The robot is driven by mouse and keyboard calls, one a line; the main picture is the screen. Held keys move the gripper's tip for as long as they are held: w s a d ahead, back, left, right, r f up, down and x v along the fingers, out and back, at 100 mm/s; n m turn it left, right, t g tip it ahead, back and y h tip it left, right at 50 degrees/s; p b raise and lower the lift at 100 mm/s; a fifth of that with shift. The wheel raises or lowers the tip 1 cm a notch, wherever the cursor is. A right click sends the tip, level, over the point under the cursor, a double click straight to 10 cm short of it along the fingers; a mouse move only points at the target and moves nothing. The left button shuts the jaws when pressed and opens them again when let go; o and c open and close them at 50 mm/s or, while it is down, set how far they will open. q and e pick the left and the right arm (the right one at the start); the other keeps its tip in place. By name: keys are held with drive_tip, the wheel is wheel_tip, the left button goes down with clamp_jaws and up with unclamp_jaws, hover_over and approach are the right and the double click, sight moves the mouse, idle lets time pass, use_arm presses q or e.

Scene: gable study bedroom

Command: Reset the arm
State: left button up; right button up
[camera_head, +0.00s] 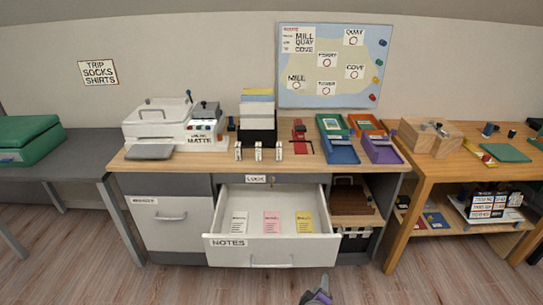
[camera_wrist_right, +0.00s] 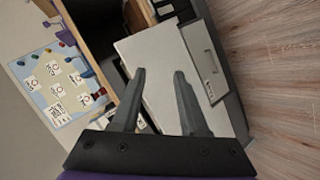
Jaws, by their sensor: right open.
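My right gripper (camera_head: 318,296) shows at the bottom edge of the head view, in front of the open drawer and below its front. In the right wrist view its two dark fingers (camera_wrist_right: 160,75) stand apart with nothing between them. The gripper touches nothing that I can see. My left gripper is in neither view. The white drawer (camera_head: 230,240) labelled NOTES is pulled out under the desk. White, pink (camera_head: 271,222) and yellow (camera_head: 304,222) note slips lie in it.
The wooden desk (camera_head: 215,162) carries a white machine (camera_head: 150,122), black tray stack (camera_head: 257,137) and blue, green, orange and purple trays (camera_head: 383,150). A grey table (camera_head: 75,155) stands left, a wooden table (camera_head: 450,165) right. The floor (camera_head: 180,285) in front is clear.

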drive_tip(key=s+d+r+m+g, duration=0.35)
drive_tip(key=s+d+m, duration=0.25)
drive_tip(key=s, duration=0.5)
drive_tip(key=s+a+m+g+y, duration=0.2)
drive_tip(key=s+m+g+y, duration=0.2)
drive_tip(key=s, duration=0.9)
use_arm(q)
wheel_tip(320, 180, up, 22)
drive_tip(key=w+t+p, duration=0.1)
drive_tip(key=p, duration=1.8)
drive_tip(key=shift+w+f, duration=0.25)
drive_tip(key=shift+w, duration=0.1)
use_arm(e)
wheel_tip(320, 180, up, 22)
drive_tip(key=w+t, duration=0.1)
drive_tip(key=shift+w+f, duration=0.15)
drive_tip(key=shift+w, duration=0.2)
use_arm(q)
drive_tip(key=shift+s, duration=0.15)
use_arm(e)
drive_tip(key=shift+s+t, duration=0.15)
drive_tip(key=shift+t, duration=0.1)
